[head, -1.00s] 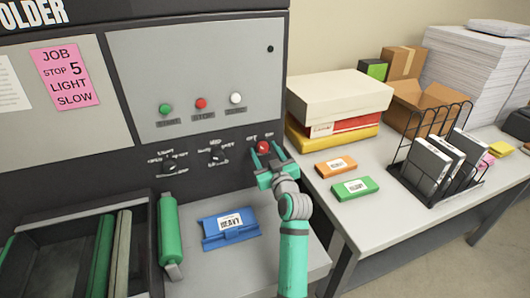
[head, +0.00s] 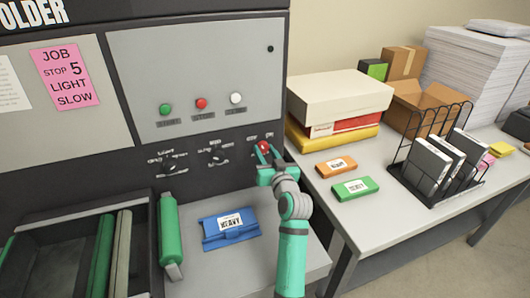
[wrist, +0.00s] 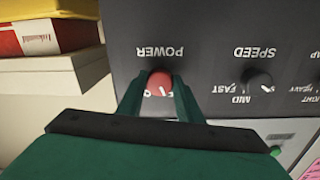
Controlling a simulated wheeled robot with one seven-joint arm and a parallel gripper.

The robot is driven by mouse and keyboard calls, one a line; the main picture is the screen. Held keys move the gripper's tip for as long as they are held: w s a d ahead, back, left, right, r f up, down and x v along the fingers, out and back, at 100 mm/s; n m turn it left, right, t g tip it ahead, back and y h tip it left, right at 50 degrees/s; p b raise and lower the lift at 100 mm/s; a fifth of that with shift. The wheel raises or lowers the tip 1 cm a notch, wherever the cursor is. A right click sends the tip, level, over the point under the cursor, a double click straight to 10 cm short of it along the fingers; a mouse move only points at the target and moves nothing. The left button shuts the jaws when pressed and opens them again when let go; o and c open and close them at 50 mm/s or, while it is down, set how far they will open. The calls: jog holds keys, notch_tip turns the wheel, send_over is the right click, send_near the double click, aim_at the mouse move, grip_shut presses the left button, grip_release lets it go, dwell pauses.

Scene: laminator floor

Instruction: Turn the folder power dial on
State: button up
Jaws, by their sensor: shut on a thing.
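The red power dial (head: 263,147) is at the right end of the dial row on the folder's dark front. In the wrist view, which is upside down, the dial (wrist: 160,82) sits under the word POWER with a white pointer line on it. My gripper (head: 269,150) is at the dial; its two green fingers lie on either side, shut on it. In the wrist view the gripper (wrist: 158,85) hides part of the OFF/ON lettering, so I cannot tell clearly which mark the pointer meets.
The speed dial (wrist: 258,80) is beside the power dial. Green (head: 166,109), red (head: 201,103) and white (head: 236,98) buttons sit above. A blue HEAVY block (head: 230,230) lies on the ledge below. The table (head: 400,222) at right holds boxes and a rack.

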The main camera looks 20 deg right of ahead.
jog(key=m, duration=0.3)
jog(key=shift+m, duration=0.4)
jog(key=m, duration=0.3)
jog(key=shift+m, duration=0.3)
jog(key=m, duration=0.3)
jog(key=shift+m+y, duration=0.3)
jog(key=shift+m, duration=1.4)
jog(key=o, duration=1)
jog(key=shift+r, duration=0.1)
jog(key=shift+o, duration=0.2)
jog(key=shift+s, duration=0.1)
jog(key=s, duration=1)
jog(key=shift+s+d+r, duration=0.15)
jog(key=shift+s+r, duration=0.05)
jog(key=shift+s, duration=0.2)
